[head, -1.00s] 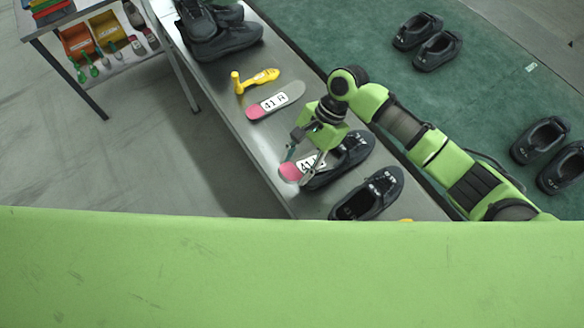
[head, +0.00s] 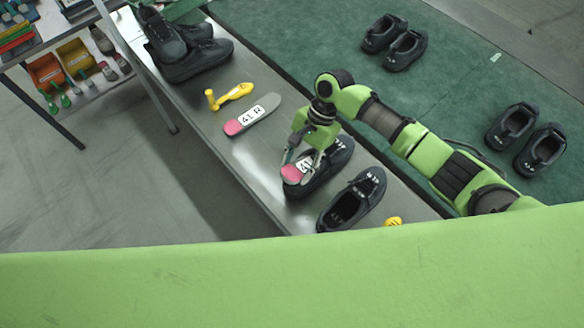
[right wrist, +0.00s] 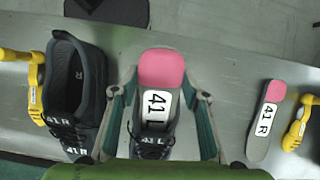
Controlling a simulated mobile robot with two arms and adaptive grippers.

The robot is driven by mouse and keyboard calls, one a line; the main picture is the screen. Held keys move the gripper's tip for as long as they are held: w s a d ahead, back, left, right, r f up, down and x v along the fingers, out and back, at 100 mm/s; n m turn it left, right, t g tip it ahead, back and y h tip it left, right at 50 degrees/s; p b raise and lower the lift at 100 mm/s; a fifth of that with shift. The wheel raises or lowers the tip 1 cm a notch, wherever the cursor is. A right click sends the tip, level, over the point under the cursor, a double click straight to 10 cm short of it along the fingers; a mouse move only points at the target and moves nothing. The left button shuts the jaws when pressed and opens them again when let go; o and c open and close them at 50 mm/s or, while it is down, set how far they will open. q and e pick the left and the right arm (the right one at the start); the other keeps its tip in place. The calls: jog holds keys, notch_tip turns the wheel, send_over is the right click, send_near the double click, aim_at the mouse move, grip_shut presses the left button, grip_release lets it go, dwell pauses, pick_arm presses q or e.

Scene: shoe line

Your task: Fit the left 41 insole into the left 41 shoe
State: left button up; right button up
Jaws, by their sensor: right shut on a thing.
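My right gripper (head: 303,172) is shut on the left 41 insole, which has a pink heel (head: 293,173) and a white "41 L" label. In the right wrist view the insole (right wrist: 160,72) lies between the fingers, over the opening of the dark left 41 shoe (head: 334,166). The insole hides most of the shoe's opening. I cannot tell whether the insole touches the shoe. My left gripper is not in view.
The right 41 shoe (head: 368,190) stands beside the left one on the metal bench (head: 215,137). The right 41 insole (head: 268,106) and a yellow tool (head: 236,92) lie further along it. Dark shoes (head: 190,62) stand at the far end. A yellow object (head: 393,221) is near the 41 R shoe.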

aim_at(304, 168)
jog(key=shift+w+d+f, duration=0.25)
jog(key=shift+w+d, duration=0.25)
jog(key=shift+d, duration=0.05)
jog(key=shift+w+d+f, duration=0.2)
jog(key=shift+w+d, duration=0.25)
jog(key=shift+d, duration=0.1)
jog(key=shift+d+f, duration=0.1)
jog(key=shift+f, duration=0.05)
jog(key=shift+f+t+h+p, duration=0.45)
jog(key=shift+f+t+h, duration=0.05)
jog(key=shift+f, duration=0.2)
jog(key=shift+s+f, duration=0.1)
jog(key=shift+f, duration=0.05)
jog(key=o, duration=1.1)
jog(key=shift+c, duration=0.2)
jog(key=shift+r+p, duration=1.6)
jog(key=shift+p, duration=0.55)
